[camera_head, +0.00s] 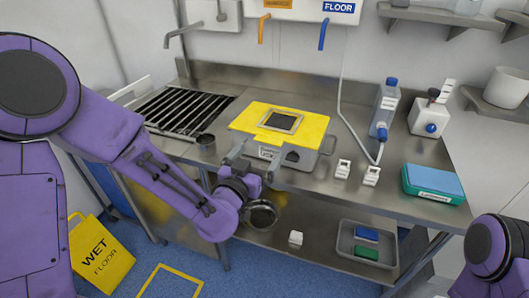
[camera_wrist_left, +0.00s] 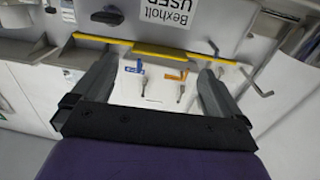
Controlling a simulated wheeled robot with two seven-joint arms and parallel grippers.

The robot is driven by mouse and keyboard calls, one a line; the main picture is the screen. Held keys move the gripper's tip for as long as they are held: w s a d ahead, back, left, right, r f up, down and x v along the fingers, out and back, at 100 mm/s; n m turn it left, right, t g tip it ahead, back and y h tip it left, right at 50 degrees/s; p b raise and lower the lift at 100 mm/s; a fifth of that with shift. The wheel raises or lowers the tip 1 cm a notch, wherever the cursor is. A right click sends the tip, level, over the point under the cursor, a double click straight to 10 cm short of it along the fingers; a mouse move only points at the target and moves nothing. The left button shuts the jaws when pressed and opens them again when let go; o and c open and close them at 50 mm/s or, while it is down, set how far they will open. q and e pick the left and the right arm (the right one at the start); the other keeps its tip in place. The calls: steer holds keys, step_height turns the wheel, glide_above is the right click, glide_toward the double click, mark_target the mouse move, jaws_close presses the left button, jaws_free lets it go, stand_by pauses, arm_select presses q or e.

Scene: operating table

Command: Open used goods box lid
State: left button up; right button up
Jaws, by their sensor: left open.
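The used goods box (camera_head: 314,160) is a grey box on the steel table in the head view. Its yellow lid (camera_head: 309,131), with a framed dark panel on top, appears closed. My left gripper (camera_head: 257,157) is at the box's front side. In the left wrist view, the open gripper (camera_wrist_left: 150,56) has one finger at each side, with the yellow lid edge (camera_wrist_left: 158,52) running across near the fingertips. I cannot tell whether the fingers touch the lid. My right gripper is out of view.
A metal cup (camera_head: 206,143) and a drain rack (camera_head: 183,108) are left of the box. A grey tray (camera_head: 348,243) is on the lower shelf.

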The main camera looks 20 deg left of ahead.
mark_target(267, 143)
arm_select(q)
steer(key=w, duration=0.4)
steer(key=shift+w+d+p, duration=0.2)
steer(key=shift+w+p, duration=0.1)
steer(key=shift+w, duration=0.1)
